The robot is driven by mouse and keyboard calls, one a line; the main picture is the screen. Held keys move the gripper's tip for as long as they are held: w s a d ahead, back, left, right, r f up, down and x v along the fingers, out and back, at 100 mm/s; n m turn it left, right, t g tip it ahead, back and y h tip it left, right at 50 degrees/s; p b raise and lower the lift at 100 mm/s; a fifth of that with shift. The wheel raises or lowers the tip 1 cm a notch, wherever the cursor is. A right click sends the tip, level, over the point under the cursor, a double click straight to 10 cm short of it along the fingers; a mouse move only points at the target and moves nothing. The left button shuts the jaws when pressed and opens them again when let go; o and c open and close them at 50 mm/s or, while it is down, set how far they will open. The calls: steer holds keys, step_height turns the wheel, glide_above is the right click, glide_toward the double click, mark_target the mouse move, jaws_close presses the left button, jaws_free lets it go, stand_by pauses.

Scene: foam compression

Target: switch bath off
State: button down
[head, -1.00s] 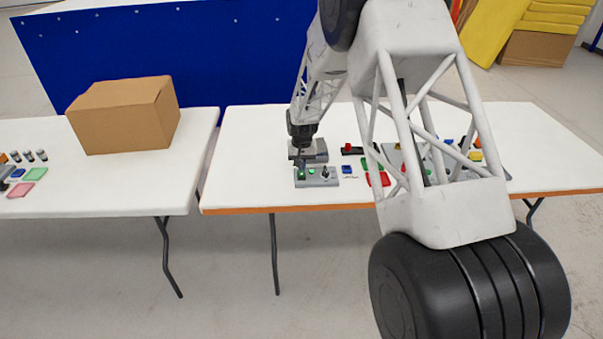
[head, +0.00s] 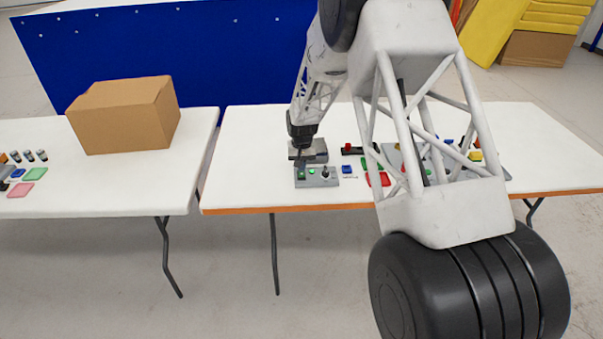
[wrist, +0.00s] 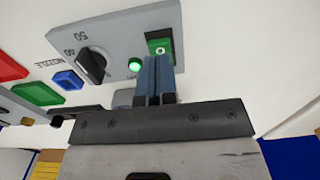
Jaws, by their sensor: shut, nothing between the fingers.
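A grey control panel (head: 331,182) lies near the front edge of the right table. It also fills the top of the wrist view (wrist: 118,22). The bath's name is not legible on the panel. My gripper (wrist: 158,60) is shut and empty. Its fingertips are just at the near side of the switch; I cannot tell whether they touch it. In the head view my gripper (head: 298,161) points down over the panel's left end.
A grey device (head: 318,148) stands right behind the panel. Blue (wrist: 67,80), green (wrist: 37,93) and red (wrist: 10,66) pieces lie beside the panel. A cardboard box (head: 125,115) stands on the left table. The right table's left part is clear.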

steer(key=shift+f, duration=1.15)
stand_by(1.0)
steer(key=shift+r, duration=3.5)
